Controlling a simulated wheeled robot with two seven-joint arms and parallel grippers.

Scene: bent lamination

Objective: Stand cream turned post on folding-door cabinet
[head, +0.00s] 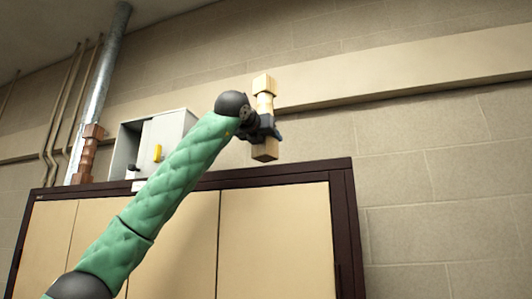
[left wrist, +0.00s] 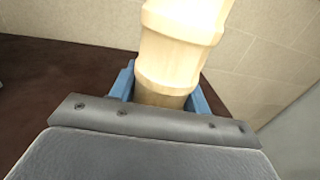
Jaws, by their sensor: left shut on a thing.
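The cream turned post (head: 264,84) is upright in my left gripper (head: 272,130), which is shut on it around its middle. In the head view its square lower end shows just above the top edge of the folding-door cabinet (head: 342,178); I cannot tell whether it touches the top. In the left wrist view the post (left wrist: 180,45) stands between the blue fingers of the left gripper (left wrist: 165,95), with the dark brown cabinet top (left wrist: 60,75) behind and to the left. My right gripper is not in view.
A grey-white box (head: 170,130) with a yellow handle stands on the cabinet's left part. The cabinet top's right part looks clear. A block wall (head: 420,150) rises behind.

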